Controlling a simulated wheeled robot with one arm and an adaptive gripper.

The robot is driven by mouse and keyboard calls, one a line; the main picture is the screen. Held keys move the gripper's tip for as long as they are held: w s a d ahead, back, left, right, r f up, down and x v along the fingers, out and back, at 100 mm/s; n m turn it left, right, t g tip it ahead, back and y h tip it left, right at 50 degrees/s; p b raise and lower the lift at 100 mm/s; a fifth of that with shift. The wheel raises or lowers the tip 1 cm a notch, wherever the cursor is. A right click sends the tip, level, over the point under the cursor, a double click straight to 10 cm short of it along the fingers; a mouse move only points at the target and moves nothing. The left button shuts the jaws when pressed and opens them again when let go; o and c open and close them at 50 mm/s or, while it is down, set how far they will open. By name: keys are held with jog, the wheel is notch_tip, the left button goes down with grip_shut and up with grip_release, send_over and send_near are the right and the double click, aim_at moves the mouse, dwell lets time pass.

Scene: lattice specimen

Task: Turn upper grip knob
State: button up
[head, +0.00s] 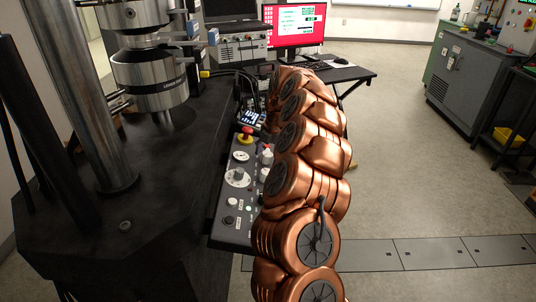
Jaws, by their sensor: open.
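A sloped control panel (228,215) is on the front of the testing machine. It carries a round pale dial knob (240,156) near the top and a larger one (237,177) below it. Small labels are too small to read, so I cannot tell which is the upper grip knob. More pale knobs (267,157) show at the panel's right edge, partly covered by my copper arm. The upper metal grip (128,14) hangs above the lower grip (150,78), with a gap between them. My gripper is not visible; my arm links stand in front of the panel's right side.
A red mushroom button on a yellow base (246,133) sits at the panel's top, near a handset (251,118). A desk with a red-screened monitor (295,24) stands behind. Grey cabinets (468,75) are at right. The floor (410,170) right of my arm is clear.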

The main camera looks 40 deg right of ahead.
jog(key=c, duration=1.1)
jog(key=shift+c, duration=0.2)
jog(key=shift+m, duration=0.3)
jog(key=m, duration=0.2)
jog(key=shift+d+m+g, duration=0.1)
jog(key=shift+m+g, duration=0.2)
jog(key=m, duration=0.5)
jog(key=shift+g, duration=0.3)
jog(key=m, duration=0.4)
jog(key=shift+m+g+p, duration=0.3)
jog(key=shift+m, duration=0.1)
jog(key=shift+m+y, duration=0.5)
jog(key=shift+m, duration=1.8)
